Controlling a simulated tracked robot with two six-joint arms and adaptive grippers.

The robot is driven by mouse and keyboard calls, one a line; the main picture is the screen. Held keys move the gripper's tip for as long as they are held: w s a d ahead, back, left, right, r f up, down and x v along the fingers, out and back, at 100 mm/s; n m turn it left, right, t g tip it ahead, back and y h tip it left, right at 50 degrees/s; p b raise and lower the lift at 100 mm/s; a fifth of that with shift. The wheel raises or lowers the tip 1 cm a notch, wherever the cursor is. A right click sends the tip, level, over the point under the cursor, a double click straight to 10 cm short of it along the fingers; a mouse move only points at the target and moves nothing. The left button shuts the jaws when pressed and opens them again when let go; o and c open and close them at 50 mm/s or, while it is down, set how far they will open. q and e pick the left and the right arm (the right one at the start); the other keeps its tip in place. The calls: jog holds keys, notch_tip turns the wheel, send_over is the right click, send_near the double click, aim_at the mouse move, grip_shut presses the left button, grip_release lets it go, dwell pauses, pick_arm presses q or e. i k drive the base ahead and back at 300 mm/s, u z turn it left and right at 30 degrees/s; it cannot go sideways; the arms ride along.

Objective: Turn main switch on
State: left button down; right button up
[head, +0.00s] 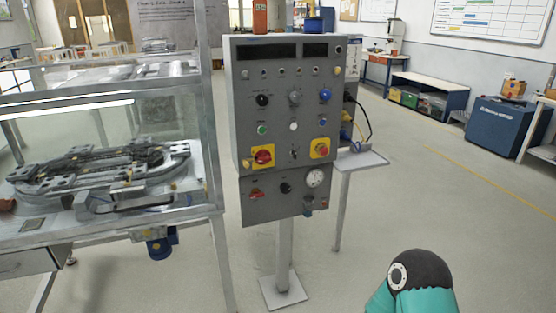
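A grey control panel (277,120) stands upright on a post in the middle of the head view. A red rotary switch on a yellow plate (262,157), which looks like the main switch, sits at its lower left. Its label and exact handle position are too small to read. A red button on a yellow plate (320,148) sits at the lower right. Another red knob (256,194) is on the lower box. Neither gripper is in view; only a teal and black link of my arm shows at the bottom right.
A glass-walled machine (100,120) with a ring track (95,172) stands left of the panel, close to its side. A small grey shelf (362,160) and cables are right of the panel. The floor (440,220) in front and to the right is clear.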

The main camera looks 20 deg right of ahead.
aim_at(262, 156)
jog(key=z, duration=0.05)
jog(key=i, duration=0.95)
jog(key=u, duration=0.1)
